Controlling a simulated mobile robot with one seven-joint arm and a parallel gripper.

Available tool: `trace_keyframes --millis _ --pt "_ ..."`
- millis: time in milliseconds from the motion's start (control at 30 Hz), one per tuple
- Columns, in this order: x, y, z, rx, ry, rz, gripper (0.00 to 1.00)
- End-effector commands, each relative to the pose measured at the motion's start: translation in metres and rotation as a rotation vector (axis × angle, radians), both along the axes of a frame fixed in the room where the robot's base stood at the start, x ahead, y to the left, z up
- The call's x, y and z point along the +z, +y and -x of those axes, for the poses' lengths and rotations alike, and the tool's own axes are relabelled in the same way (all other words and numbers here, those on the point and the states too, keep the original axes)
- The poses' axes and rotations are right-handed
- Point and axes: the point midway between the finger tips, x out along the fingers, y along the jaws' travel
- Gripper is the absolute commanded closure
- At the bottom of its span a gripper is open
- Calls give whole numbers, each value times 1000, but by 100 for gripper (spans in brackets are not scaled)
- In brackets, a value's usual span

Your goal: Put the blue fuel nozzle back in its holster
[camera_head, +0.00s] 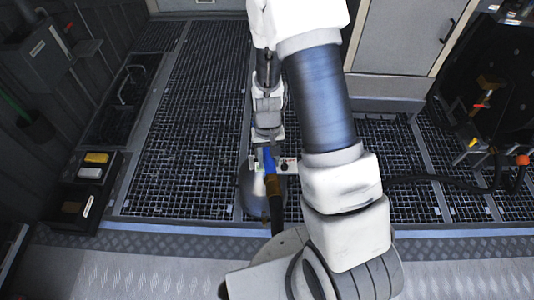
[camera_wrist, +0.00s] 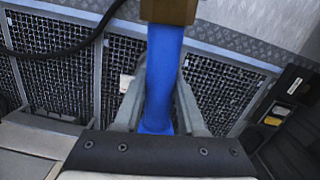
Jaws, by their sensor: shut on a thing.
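The blue fuel nozzle (camera_head: 269,158) is in my gripper (camera_head: 266,150), low in the middle of the head view. In the wrist view the nozzle's blue body (camera_wrist: 164,75) runs between the two grey fingers (camera_wrist: 160,100), which are shut on it. A brown collar (camera_wrist: 168,10) sits at its far end, and the same collar (camera_head: 273,186) shows in the head view with a black hose leading down from it. The rest of the nozzle is hidden by my gripper. I cannot pick out the holster with certainty in either view.
A dark panel (camera_head: 500,95) with small yellow and red parts stands at the right. A black hose (camera_head: 450,181) crosses the grating there, near an orange fitting (camera_head: 522,160). A black box (camera_head: 84,190) with yellow and white items sits at left. The grating (camera_head: 195,120) left of my arm is clear.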

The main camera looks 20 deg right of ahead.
Motion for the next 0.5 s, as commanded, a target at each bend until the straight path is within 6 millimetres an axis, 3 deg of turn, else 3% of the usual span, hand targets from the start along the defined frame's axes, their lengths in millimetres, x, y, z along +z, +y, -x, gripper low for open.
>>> trace_keyframes --millis 33,500 --pt "10 0 -1 0 -2 0 100" --pt "55 0 -1 0 -2 -1 100"
